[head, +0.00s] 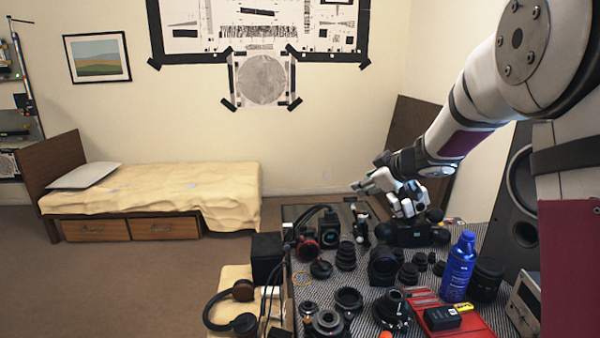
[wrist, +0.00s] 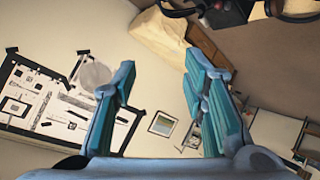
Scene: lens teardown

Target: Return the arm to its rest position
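My gripper (head: 368,174) is at the end of my arm, which reaches in from the upper right in the head view. It hangs above the far part of the cluttered table (head: 318,292). In the wrist view my gripper (wrist: 160,72) shows two teal-padded fingers spread wide apart with nothing between them. The wall and a framed picture show in the gap behind them. The gripper looks sideways toward the room, tilted, rather than down at the table.
A black speaker (head: 522,195) stands at right. A bed (head: 190,180) is at the back left, with open carpet (head: 120,285) in front.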

